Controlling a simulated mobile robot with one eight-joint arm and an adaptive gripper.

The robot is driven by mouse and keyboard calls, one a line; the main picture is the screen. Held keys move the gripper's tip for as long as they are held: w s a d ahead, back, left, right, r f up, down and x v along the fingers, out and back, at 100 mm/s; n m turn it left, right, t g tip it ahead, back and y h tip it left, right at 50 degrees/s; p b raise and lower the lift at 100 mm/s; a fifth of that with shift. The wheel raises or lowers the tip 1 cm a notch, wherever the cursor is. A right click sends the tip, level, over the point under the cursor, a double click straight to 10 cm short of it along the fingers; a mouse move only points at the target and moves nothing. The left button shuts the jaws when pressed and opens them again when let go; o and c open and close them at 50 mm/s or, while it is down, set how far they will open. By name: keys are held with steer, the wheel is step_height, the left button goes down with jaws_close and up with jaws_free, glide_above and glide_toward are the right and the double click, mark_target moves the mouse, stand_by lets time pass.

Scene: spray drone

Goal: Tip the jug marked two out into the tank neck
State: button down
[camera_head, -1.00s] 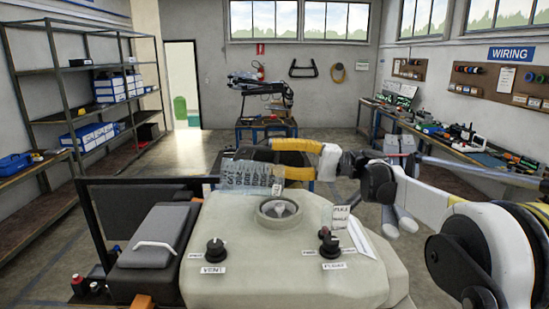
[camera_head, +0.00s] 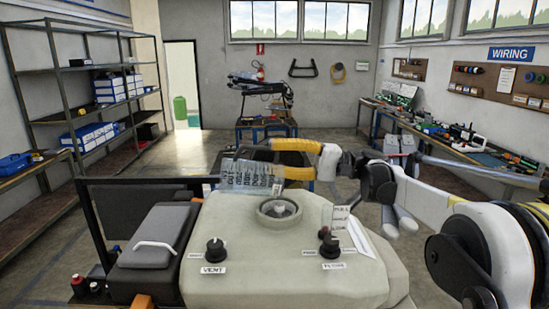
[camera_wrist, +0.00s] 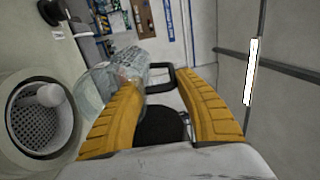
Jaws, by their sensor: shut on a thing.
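A clear jug (camera_head: 245,174) with a printed label hangs beside the tank neck (camera_head: 280,211), tilted, with its small pale spout end above the opening. The label looks turned over and I cannot read a number on it. My gripper (camera_head: 275,159) has yellow fingers shut on the jug, behind and above the neck. In the wrist view the jug (camera_wrist: 128,68) shows beyond the left finger of my gripper (camera_wrist: 165,92); the exact grip is hidden. The tank neck (camera_wrist: 17,112), with a mesh strainer and a white piece inside, is at left. I cannot tell whether liquid flows.
The pale tank (camera_head: 280,262) has a vent knob (camera_head: 215,248) and a second knob (camera_head: 330,245) on top. A dark box (camera_head: 155,240) and black frame are at left. Shelves and benches stand farther off.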

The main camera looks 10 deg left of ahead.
steer(key=shift+r+p, duration=0.15)
steer(key=shift+p, duration=0.25)
steer(key=p, duration=0.3)
steer(key=shift+r, duration=0.15)
steer(key=shift+a+p, duration=0.1)
steer(key=shift+p, duration=0.2)
